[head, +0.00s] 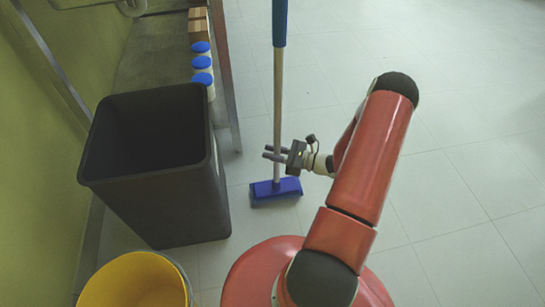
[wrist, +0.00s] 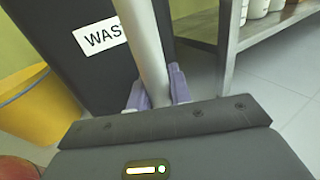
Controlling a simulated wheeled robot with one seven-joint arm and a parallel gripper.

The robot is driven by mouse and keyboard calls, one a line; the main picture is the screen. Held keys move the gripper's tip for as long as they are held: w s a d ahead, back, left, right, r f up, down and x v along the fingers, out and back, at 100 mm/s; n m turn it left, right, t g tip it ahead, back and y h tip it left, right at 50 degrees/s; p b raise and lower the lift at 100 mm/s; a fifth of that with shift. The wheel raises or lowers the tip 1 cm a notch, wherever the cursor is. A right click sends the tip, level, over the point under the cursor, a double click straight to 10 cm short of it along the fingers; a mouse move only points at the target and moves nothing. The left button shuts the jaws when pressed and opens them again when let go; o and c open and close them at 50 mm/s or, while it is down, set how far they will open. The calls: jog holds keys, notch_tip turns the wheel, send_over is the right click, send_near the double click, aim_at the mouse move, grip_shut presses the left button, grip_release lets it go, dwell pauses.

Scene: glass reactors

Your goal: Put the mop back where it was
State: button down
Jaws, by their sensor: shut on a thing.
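The mop (head: 276,110) stands upright in the head view, with a pale stick, a blue grip at the top and a blue head (head: 276,188) at floor level. My gripper (head: 271,152) is shut on the lower part of the stick, a little above the mop head. In the wrist view the pale stick (wrist: 146,45) runs up between the two purple-grey fingers of my gripper (wrist: 158,88). The mop head is hidden in the wrist view. I cannot tell whether it touches the floor.
A dark waste bin (head: 165,205) stands just left of the mop. A yellow bucket (head: 137,285) is at the lower left. A metal shelf (head: 148,55) holds blue-lidded jars (head: 202,64) and boxes (head: 199,27) beside the green wall (head: 50,150). The floor to the right is clear.

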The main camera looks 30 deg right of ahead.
jog(key=shift+f, duration=0.85)
jog(key=shift+f, duration=0.2)
jog(key=c, duration=1.3)
grip_release()
